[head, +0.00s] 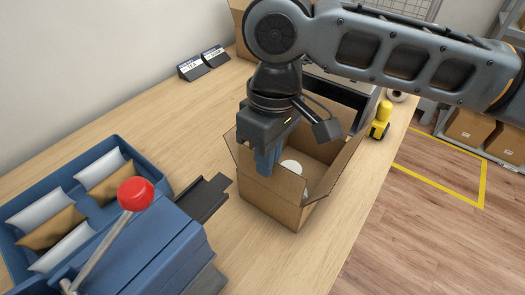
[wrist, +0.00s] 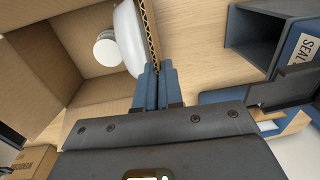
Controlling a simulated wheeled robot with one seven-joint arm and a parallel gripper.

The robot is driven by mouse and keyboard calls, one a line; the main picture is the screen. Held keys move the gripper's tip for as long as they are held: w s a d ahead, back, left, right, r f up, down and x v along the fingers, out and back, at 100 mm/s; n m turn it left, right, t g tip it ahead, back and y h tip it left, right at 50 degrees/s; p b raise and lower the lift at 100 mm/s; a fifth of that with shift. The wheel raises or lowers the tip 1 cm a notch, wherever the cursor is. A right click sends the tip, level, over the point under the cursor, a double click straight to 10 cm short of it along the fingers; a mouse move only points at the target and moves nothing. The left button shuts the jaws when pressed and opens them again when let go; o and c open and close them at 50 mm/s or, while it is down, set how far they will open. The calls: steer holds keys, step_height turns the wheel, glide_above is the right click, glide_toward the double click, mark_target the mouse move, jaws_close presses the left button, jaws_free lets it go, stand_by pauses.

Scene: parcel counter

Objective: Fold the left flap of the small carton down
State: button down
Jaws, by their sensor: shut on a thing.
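The small open carton (head: 270,205) stands on the counter, and its inside (wrist: 75,50) shows in the wrist view. My gripper (head: 268,162) points down at the carton's left side, with its blue fingers shut on the left flap (head: 237,155). In the wrist view the fingers (wrist: 158,88) close around the flap's corrugated edge (wrist: 152,35). The flap stands up, seen edge-on there. White items (wrist: 128,38) lie inside the carton, and a rounded white one (head: 291,167) shows in the head view. My gripper hides part of the flap.
A blue machine (head: 165,250) with a red-knobbed lever (head: 136,194) stands at the front left. A blue tray (head: 110,150) of pouches is beyond it. Two small signs (head: 203,64) and a yellow object (head: 380,120) are farther back.

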steer(key=shift+w+d+g+y+p, duration=0.3)
steer(key=shift+w+g+y+p, duration=0.1)
steer(key=shift+g+y+p, duration=0.15)
steer(key=shift+f, duration=0.1)
steer(key=c, duration=1.3)
jaws_free()
steer(key=shift+c, duration=0.2)
steer(key=shift+a+b, duration=0.1)
steer(key=shift+b, duration=0.2)
